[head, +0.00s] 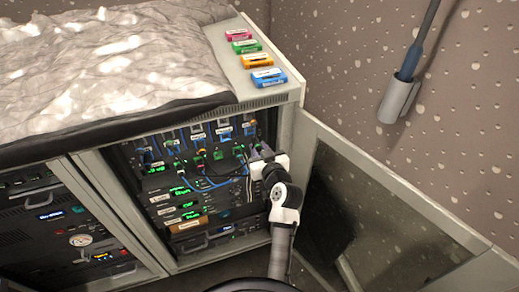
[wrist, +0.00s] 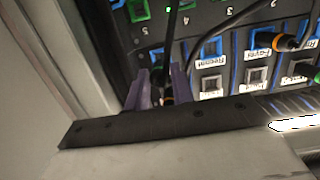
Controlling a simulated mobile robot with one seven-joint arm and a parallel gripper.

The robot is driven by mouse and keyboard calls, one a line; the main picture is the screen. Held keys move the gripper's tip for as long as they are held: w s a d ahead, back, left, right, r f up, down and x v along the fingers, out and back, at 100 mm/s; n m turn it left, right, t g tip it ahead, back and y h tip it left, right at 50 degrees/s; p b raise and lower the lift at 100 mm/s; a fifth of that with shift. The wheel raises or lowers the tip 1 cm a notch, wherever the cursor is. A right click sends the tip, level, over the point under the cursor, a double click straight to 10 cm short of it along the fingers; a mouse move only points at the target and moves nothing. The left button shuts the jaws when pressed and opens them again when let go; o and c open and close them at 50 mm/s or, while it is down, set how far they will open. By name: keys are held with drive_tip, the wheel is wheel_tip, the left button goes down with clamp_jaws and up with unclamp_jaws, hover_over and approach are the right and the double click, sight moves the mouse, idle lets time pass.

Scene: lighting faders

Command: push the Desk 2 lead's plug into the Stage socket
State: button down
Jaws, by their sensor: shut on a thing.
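My gripper (head: 262,160) is at the upper right of the open rack, close to the panel. In the wrist view its two purple fingers (wrist: 158,86) are shut on a dark plug (wrist: 167,92), mostly hidden between them. A dark lead (wrist: 172,35) runs up from the fingers across the panel. I cannot read a name on this lead. Blue-framed sockets with white labels, one reading roughly "Recept" (wrist: 210,60), lie right of the fingers. I cannot make out which socket is Stage, nor whether the plug touches one.
A plug with an orange ring (wrist: 285,42) sits in the panel at right. Several blue leads (head: 205,182) hang across the rack front. An open dark door (head: 375,205) stands right of the rack. Coloured boxes (head: 262,77) lie on top.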

sight(254, 139)
drive_tip(key=shift+r+b+x, duration=0.15)
drive_tip(key=shift+b+x, duration=0.1)
drive_tip(key=shift+x, duration=0.7)
drive_tip(key=shift+r+b+x, duration=0.2)
drive_tip(key=shift+b+x, duration=0.05)
drive_tip(key=shift+x, duration=0.75)
idle(3.4)
drive_tip(key=shift+w+a+r, duration=0.1)
drive_tip(key=shift+w+r, duration=0.05)
drive_tip(key=shift+w, duration=0.1)
idle(0.6)
drive_tip(key=c, duration=1.1)
unclamp_jaws()
drive_tip(key=shift+s, duration=0.1)
drive_tip(key=shift+s+f, duration=0.2)
drive_tip(key=shift+s, duration=0.1)
drive_tip(key=b+v, duration=0.3)
drive_tip(key=v, duration=1)
drive_tip(key=shift+r, duration=0.1)
drive_tip(key=shift+s, duration=0.1)
